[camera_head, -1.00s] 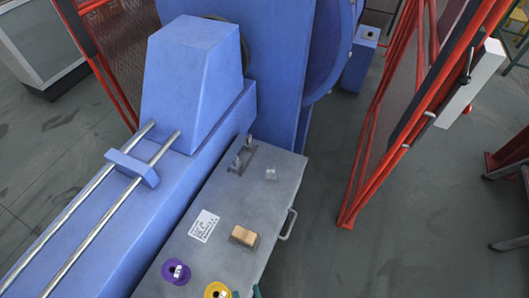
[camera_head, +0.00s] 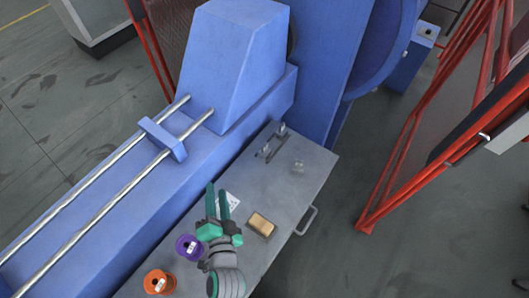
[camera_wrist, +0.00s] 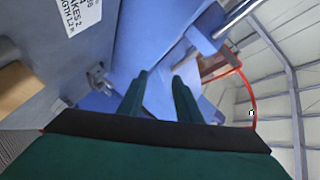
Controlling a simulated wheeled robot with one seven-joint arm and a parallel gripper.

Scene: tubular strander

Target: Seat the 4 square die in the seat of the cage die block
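My gripper (camera_head: 218,192) is over the grey bench top, beside the white label. Its two teal fingers are apart with nothing between them, as the wrist view (camera_wrist: 160,92) also shows. A small grey bracket with upright posts (camera_head: 270,146), possibly the cage die block, stands at the far end of the bench; it shows at the centre left of the wrist view (camera_wrist: 99,79). A small pale, shiny piece (camera_head: 298,167) lies right of it, apart from it; I cannot tell whether it is the 4 square die. My gripper is apart from both.
On the grey bench (camera_head: 310,185) are a brown-topped block (camera_head: 261,224), a purple spool (camera_head: 188,246), an orange spool (camera_head: 158,283) and a white label (camera_head: 233,200). The blue machine (camera_head: 110,215) borders the bench's left. A handle (camera_head: 308,221) juts out right. Red guard frames stand farther right.

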